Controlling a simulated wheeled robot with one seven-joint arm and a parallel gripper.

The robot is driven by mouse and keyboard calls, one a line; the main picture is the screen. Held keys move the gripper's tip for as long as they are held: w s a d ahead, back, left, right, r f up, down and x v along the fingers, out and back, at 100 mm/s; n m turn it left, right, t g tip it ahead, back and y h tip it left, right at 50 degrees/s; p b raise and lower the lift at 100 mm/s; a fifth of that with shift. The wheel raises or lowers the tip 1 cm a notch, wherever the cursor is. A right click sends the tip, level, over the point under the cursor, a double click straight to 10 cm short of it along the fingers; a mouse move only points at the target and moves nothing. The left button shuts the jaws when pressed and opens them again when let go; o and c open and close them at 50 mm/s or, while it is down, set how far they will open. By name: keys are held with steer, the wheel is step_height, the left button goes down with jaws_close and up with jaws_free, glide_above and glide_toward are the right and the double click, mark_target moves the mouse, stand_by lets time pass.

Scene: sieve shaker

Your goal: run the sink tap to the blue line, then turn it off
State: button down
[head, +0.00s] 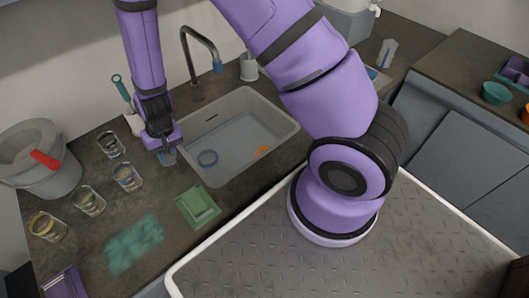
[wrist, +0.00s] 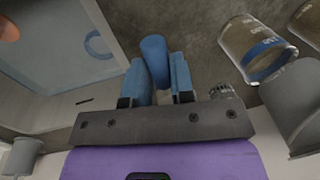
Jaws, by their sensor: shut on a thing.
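The sink tap (head: 190,62) is a dark gooseneck with a blue tip, standing behind the sink (head: 292,124). No stream shows under its tip. The sink holds what looks like shallow pale-blue water; I cannot make out a blue line on its wall. My gripper (head: 167,157) is low at the sink's left rim, away from the tap spout. In the wrist view my gripper (wrist: 161,75) has its blue fingers closed around a short blue cylinder (wrist: 154,48). I cannot tell whether this is a tap handle or a loose piece.
A blue ring (head: 207,158) and an orange thing (head: 262,150) are in the sink. Several glass jars (head: 128,177) stand left of my gripper, one blue-banded.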

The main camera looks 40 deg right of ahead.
steer(key=shift+w+a+r, duration=0.1)
steer(key=shift+w+a, duration=0.05)
steer(key=c, duration=0.9)
jaws_free()
steer(key=shift+c, duration=0.2)
steer(key=shift+o, duration=0.2)
step_height(320, 180, up, 10)
steer(key=d, duration=0.1)
steer(key=shift+d+r, duration=0.25)
steer(key=shift+d, duration=0.1)
